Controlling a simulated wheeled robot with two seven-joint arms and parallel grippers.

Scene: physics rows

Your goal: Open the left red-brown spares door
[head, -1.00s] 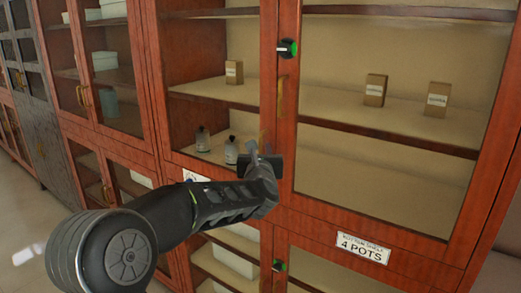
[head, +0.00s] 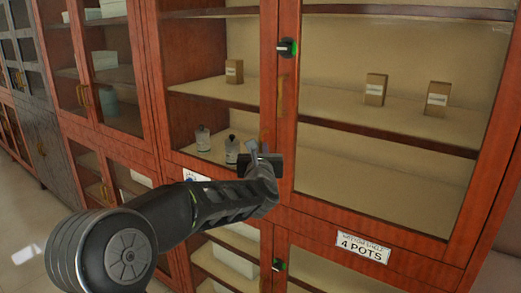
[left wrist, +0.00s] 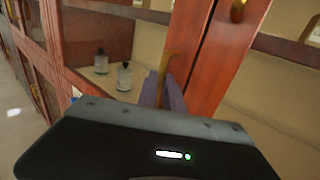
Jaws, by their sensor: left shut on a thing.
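The left red-brown door (head: 268,70) is a glazed wooden door with a brass upright handle (head: 265,137) near its right edge. It looks closed, with its edge against the right door (head: 287,140). My left gripper (head: 262,156) is at that handle, its arm coming up from the lower left. In the left wrist view, the two fingers (left wrist: 165,92) are shut around the lower part of the brass handle (left wrist: 164,65). The fingers hide the handle's lower end. My right gripper is not in view.
Small bottles (head: 203,138) and boxes (head: 375,89) stand on the shelves behind the glass. Lower doors and a "4 POTS" label (head: 362,248) are below.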

